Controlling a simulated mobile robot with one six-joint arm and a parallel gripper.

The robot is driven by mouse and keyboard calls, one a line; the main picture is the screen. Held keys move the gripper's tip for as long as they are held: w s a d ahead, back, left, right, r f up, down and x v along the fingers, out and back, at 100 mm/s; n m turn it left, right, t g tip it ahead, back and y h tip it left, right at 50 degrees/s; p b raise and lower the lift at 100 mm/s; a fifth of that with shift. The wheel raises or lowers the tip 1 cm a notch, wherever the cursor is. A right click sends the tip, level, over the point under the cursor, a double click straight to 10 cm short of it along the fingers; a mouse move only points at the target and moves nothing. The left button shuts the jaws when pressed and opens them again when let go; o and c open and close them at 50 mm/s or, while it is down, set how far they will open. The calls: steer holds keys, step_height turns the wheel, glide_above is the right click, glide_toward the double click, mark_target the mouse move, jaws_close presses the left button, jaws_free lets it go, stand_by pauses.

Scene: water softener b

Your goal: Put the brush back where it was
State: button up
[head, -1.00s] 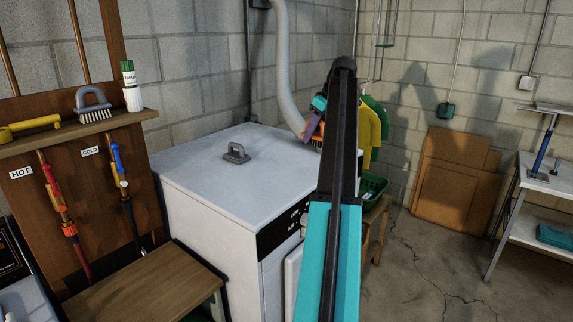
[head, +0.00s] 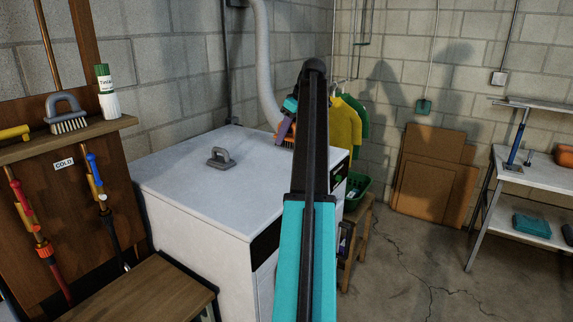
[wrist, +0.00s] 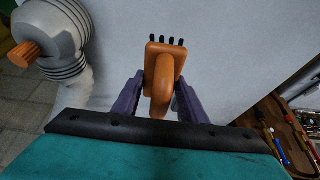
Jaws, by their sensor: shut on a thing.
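An orange brush (wrist: 161,68) with a curved handle and dark bristles is held between the purple fingers of my gripper (wrist: 158,92) in the wrist view. In the head view my gripper (head: 286,125) is over the back right of the white machine (head: 205,195), mostly behind my arm. Only a sliver of the orange brush (head: 284,138) shows there, so I cannot tell whether it touches the top. A grey-handled brush (head: 66,112) with pale bristles sits on the wooden shelf (head: 30,150) at left. A grey handled object (head: 220,157) lies on the machine top.
A white bottle with a green cap (head: 107,92) and a yellow tool (head: 14,133) are on the shelf. A grey hose (head: 266,75) rises behind the machine. A wooden bench (head: 145,290) stands in front. Yellow and green shirts (head: 345,125) hang beyond my arm. The machine's front top is clear.

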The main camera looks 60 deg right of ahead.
steer(key=shift+f+p, duration=0.85)
steer(key=shift+f, duration=1.8)
steer(key=shift+f+p, duration=0.75)
steer(key=shift+f, duration=1.15)
steer(key=shift+f, duration=0.15)
steer(key=o, duration=1.1)
steer(key=shift+s+r, duration=0.1)
steer(key=shift+r, duration=0.15)
steer(key=b+v, duration=0.3)
steer(key=v, duration=0.8)
steer(key=shift+r+b, duration=0.1)
steer(key=shift+b, duration=0.25)
steer(key=shift+s+r, duration=0.2)
steer(key=shift+r, duration=0.1)
